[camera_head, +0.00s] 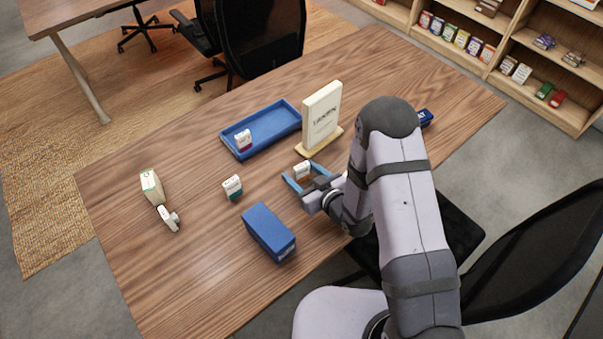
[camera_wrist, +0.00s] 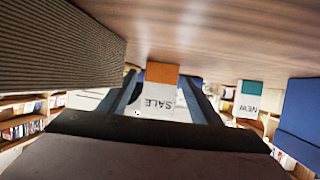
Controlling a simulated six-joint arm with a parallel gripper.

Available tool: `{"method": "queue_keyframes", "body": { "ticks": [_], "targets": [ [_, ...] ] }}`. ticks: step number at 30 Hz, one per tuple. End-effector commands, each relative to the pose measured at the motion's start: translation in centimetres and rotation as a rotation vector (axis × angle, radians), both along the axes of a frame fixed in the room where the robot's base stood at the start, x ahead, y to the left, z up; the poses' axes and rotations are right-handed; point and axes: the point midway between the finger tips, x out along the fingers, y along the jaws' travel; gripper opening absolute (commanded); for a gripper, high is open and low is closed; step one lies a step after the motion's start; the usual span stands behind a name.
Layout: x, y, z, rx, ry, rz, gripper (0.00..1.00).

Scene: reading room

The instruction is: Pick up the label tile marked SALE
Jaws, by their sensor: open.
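The SALE tile (camera_head: 302,170) is a small white block on the wooden table in the head view. In the wrist view the SALE tile (camera_wrist: 160,98) shows upside down, white with an orange band. My gripper (camera_head: 297,174) is open, its blue fingers on either side of the tile.
A blue tray (camera_head: 270,122) holds a magenta-banded tile (camera_head: 243,140). A cream sign (camera_head: 322,115) stands close behind my gripper. A blue box (camera_head: 269,232) lies nearer the front. A pale box (camera_head: 151,187) and a small white object (camera_head: 168,218) are left. The table's left front is clear.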

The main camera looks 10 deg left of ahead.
Motion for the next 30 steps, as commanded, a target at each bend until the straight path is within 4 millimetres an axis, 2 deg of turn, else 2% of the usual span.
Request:
{"method": "queue_keyframes", "body": {
  "ticks": [1,6,7,20,26,30],
  "targets": [
    [0.0,0.0,0.0,0.0,0.0,0.0,0.58],
    [0.0,0.0,0.0,0.0,0.0,0.0,0.17],
    [0.0,0.0,0.0,0.0,0.0,0.0,0.13],
    [0.0,0.0,0.3,0.0,-0.001,0.0,0.13],
    [0.0,0.0,1.4,0.0,-0.003,0.001,0.13],
    [0.1,0.0,2.8,0.0,-0.005,0.0,0.13]
  ]
}}
